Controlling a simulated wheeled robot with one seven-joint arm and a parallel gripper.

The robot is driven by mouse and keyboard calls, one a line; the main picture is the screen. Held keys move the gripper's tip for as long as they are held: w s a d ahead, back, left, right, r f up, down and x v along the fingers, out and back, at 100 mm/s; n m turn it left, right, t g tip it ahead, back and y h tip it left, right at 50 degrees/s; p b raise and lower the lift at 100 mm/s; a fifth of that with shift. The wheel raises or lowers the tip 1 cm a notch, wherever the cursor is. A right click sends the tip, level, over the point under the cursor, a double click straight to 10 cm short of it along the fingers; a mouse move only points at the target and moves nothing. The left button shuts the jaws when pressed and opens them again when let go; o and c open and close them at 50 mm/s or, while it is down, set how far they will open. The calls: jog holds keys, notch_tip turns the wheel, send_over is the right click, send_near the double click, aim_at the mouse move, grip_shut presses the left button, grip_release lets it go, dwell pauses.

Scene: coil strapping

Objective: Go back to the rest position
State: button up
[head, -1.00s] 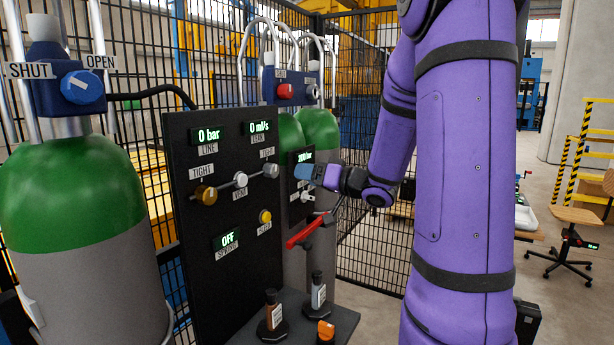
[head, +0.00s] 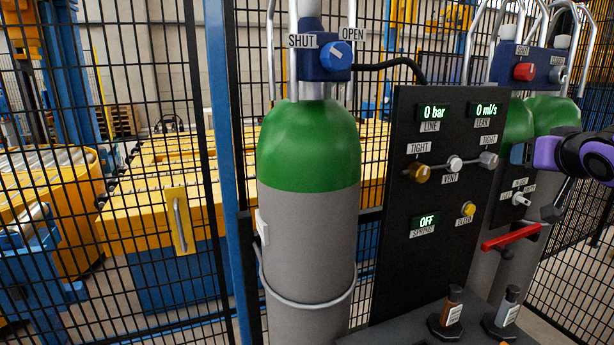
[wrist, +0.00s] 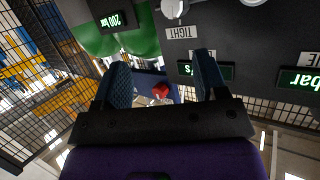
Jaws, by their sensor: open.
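My purple arm enters at the right edge of the head view, with the blue fingers of my gripper (head: 519,154) in front of the right part of the black panel (head: 390,265). In the wrist view my gripper (wrist: 162,76) has its two blue ridged fingers spread apart with nothing held between them. A red knob (wrist: 160,90) shows in the background between the fingers. The panel reads 0 bar, 0 ml/s and OFF. Most of the arm is outside the head view.
A green and grey gas cylinder (head: 308,215) stands left of the panel, its blue valve knob (head: 336,54) between SHUT and OPEN labels. A red lever (head: 510,237) sticks out below my gripper. Two small bottles (head: 451,307) stand on the base. Mesh fencing closes the back.

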jog(key=s+a+f+n+g+y, duration=0.1)
jog(key=s+a+g, duration=0.3)
jog(key=s+a, duration=0.3)
jog(key=s+a+f+n+g+y, duration=0.1)
jog(key=s+a+g, duration=0.3)
jog(key=s, duration=1.1)
jog(key=a+f+n, duration=0.1)
jog(key=a, duration=0.2)
jog(key=shift+a+f+g+y, duration=0.3)
jog(key=shift+a+g+y, duration=0.1)
